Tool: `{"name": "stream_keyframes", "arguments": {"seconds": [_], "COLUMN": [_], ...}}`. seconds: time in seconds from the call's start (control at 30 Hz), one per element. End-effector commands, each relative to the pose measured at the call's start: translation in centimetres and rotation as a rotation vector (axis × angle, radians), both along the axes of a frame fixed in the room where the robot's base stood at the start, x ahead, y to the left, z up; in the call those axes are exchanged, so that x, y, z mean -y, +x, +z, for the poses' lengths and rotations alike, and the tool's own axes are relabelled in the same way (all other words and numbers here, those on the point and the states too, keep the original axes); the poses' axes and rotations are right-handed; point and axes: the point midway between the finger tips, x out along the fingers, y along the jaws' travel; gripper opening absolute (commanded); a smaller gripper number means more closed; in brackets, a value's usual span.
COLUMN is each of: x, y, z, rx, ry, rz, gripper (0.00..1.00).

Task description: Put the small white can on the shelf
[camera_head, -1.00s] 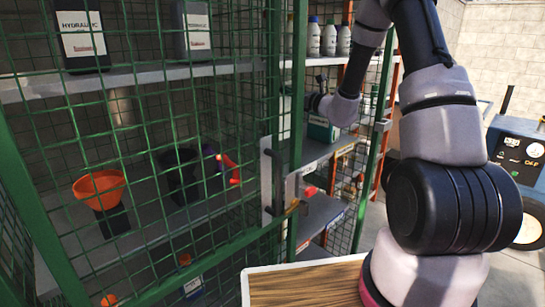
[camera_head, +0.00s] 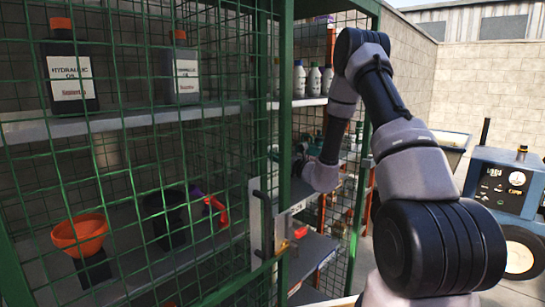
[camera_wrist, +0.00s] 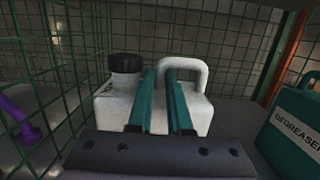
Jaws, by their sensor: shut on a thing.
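The small white can (camera_wrist: 110,113) has a black screw cap and a loop handle. It stands upright in the middle of the wrist view. My gripper (camera_wrist: 162,78) has its two teal fingers closed on the can, beside the handle. The can's lower part is hidden behind the gripper body, so I cannot tell whether it touches the shelf. The grey shelf surface (camera_wrist: 236,112) shows to the right of the can. In the head view my arm reaches into the green mesh cage, and the cage post and mesh hide the gripper's tips and the can.
A teal degreaser can (camera_wrist: 296,128) stands at the right in the wrist view. Green mesh (camera_wrist: 60,60) runs close on the left. Behind the mesh are an orange funnel (camera_head: 80,235) and hydraulic oil bottles (camera_head: 70,75). White bottles (camera_head: 314,80) stand on an upper shelf.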

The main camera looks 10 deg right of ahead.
Motion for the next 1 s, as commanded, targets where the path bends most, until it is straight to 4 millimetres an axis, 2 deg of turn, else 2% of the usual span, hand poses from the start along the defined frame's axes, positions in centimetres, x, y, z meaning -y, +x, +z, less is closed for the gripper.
{"name": "stream_keyframes", "arguments": {"seconds": [0.33,0.37,0.4,0.43,0.8,1.0], "x": [0.0,0.0,0.0,0.0,0.1,2.1], "y": [0.1,0.0,0.0,0.0,-0.1,-2.6], "z": [-0.1,-0.2,-0.2,-0.2,0.1,-0.5], "rx": [0.004,0.002,0.002,0.002,0.001,-0.002], "ry": [0.003,0.001,0.001,0.001,0.0,0.001], "rz": [-0.001,-0.001,0.0,-0.001,0.0,-0.004], "gripper": [0.0,0.25,0.4,0.47,0.47,0.47]}}
